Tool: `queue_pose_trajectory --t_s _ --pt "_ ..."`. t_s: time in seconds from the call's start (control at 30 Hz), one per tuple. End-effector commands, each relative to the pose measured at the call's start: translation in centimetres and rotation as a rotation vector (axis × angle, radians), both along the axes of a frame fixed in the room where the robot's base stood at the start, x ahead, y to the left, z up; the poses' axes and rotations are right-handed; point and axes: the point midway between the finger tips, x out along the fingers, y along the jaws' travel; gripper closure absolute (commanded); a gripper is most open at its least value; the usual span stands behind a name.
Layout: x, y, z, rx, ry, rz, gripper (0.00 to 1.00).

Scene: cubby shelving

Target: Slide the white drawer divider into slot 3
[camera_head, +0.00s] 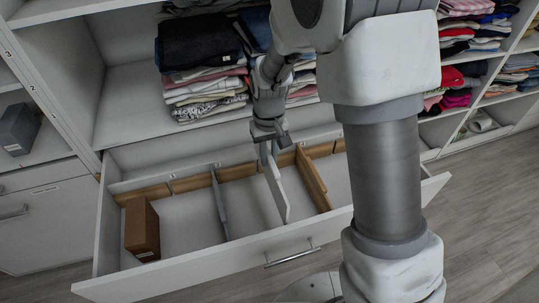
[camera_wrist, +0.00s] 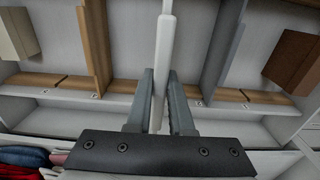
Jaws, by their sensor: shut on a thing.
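The white drawer divider (camera_head: 277,188) is a thin panel inside the open drawer (camera_head: 205,267). My gripper (camera_head: 267,148) is shut on its end near the drawer's back. In the wrist view, my gripper's fingers (camera_wrist: 160,76) pinch the white divider (camera_wrist: 164,45) from both sides. It stands between a grey divider (camera_head: 219,204) on the left and a wooden divider (camera_head: 312,181) on the right in the head view. The slotted back rail (camera_wrist: 121,99) has wood facing and small tags, too small to read. My gripper hides the rail behind the white divider; I cannot tell whether it touches a slot.
A brown box (camera_head: 142,228) stands in the drawer's left part. Folded clothes (camera_head: 205,75) sit on the shelf above. A beige object (camera_wrist: 17,34) shows at the wrist view's upper left.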

Motion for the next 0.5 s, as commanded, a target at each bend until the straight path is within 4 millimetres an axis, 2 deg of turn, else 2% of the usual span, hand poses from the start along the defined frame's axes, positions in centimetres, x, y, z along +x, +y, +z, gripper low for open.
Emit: queue_pose_trajectory --t_s 0.27,0.5 --pt "0.0 0.0 -1.3 0.0 0.0 0.0 1.0" --pt "0.0 0.0 -3.6 0.0 0.0 0.0 1.0"
